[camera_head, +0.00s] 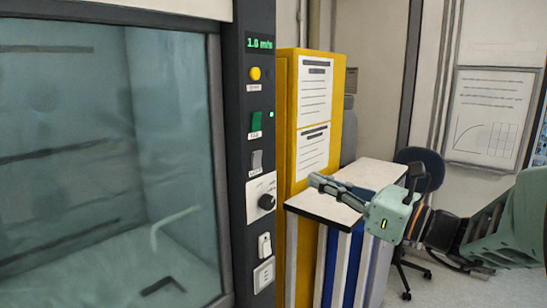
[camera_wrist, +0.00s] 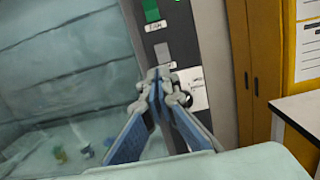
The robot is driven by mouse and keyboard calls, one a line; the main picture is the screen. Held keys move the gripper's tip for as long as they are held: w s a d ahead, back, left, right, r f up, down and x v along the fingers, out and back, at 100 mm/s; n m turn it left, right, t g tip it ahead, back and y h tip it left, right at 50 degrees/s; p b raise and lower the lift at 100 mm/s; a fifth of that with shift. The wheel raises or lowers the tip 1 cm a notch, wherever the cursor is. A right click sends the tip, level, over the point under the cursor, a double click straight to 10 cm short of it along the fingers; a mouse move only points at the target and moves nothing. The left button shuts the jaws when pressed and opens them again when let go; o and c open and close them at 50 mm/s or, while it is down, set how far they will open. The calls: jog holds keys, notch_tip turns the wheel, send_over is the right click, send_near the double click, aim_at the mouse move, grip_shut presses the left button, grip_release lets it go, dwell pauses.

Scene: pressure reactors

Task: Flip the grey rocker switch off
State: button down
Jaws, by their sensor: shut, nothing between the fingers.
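The grey rocker switch (camera_head: 257,161) is on the dark control panel beside the fume hood glass, below a green rocker switch (camera_head: 256,122). In the wrist view the grey switch (camera_wrist: 162,53) shows just beyond my fingertips, its lower part close to or behind them. The green switch (camera_wrist: 151,10) is above it there. My gripper (camera_head: 318,181) is shut and empty, pointing left toward the panel. In the head view it is to the right of the panel and over the small table. In the wrist view my closed fingertips (camera_wrist: 160,82) are in front of the panel; I cannot tell whether they touch it.
A black knob (camera_head: 267,202) on a white plate and sockets (camera_head: 264,275) are lower on the panel. A yellow cabinet (camera_head: 290,120) stands right of the panel. A white-topped table (camera_head: 312,205) and a dark chair (camera_head: 425,165) are farther right. The hood glass (camera_head: 100,150) is left.

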aim_at(258, 154)
jog(key=p+x, duration=0.3)
jog(key=x, duration=1.1)
jog(key=shift+w+a+r+g+h+p, duration=0.25)
jog(key=shift+r+p, duration=0.2)
jog(key=shift+p, duration=0.65)
jog(key=shift+b, duration=0.3)
jog(key=shift+a+f, duration=0.1)
jog(key=shift+d, duration=0.2)
